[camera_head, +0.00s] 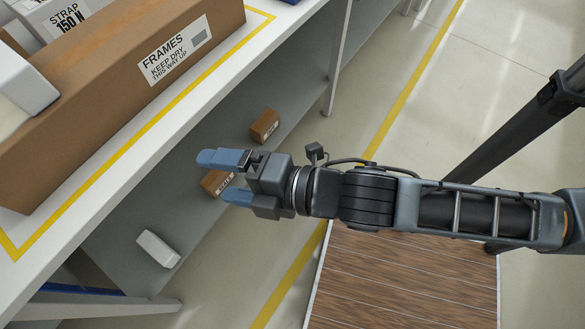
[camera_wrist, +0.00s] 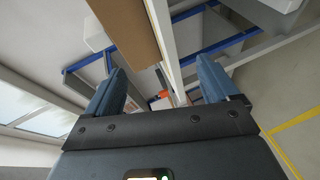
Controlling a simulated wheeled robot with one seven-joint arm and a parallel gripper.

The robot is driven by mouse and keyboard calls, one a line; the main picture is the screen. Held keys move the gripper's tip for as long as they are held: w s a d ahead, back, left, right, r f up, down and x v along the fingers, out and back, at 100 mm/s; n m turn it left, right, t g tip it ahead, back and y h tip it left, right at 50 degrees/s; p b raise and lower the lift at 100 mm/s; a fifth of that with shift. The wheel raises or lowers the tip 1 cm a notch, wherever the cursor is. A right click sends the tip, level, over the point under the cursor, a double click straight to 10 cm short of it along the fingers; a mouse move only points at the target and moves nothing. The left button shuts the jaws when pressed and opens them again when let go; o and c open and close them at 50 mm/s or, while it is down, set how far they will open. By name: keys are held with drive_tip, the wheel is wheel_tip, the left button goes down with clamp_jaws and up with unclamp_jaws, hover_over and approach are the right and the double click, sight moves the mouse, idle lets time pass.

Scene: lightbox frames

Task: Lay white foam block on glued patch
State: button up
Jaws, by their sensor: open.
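My gripper (camera_head: 214,178) is open with nothing between its blue fingers, held out beside the bench front, over the lower shelf area. It also shows open in the wrist view (camera_wrist: 160,75). A white block (camera_head: 158,249) lies on the grey lower shelf, below and left of my gripper and apart from it. Another white block-like piece (camera_head: 24,80) shows at the left edge, at the big carton. I cannot tell which of them is the foam block. No glued patch can be made out in either view.
A long brown carton (camera_head: 120,85) marked FRAMES stands on the white bench top (camera_head: 100,200), inside a yellow outline. Small brown boxes, one (camera_head: 264,125) behind my gripper, lie on the lower shelf (camera_head: 215,130). A bench leg (camera_head: 338,60) stands beyond. Open floor (camera_head: 400,40) lies right.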

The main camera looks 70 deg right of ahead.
drive_tip(key=s+d+r+m, duration=0.1)
drive_tip(key=s+r+m, duration=0.1)
drive_tip(key=s+m, duration=0.6)
drive_tip(key=s+d+r+m, duration=0.1)
drive_tip(key=s+r+m, duration=0.1)
drive_tip(key=s+m, duration=0.6)
drive_tip(key=shift+r+h, duration=0.3)
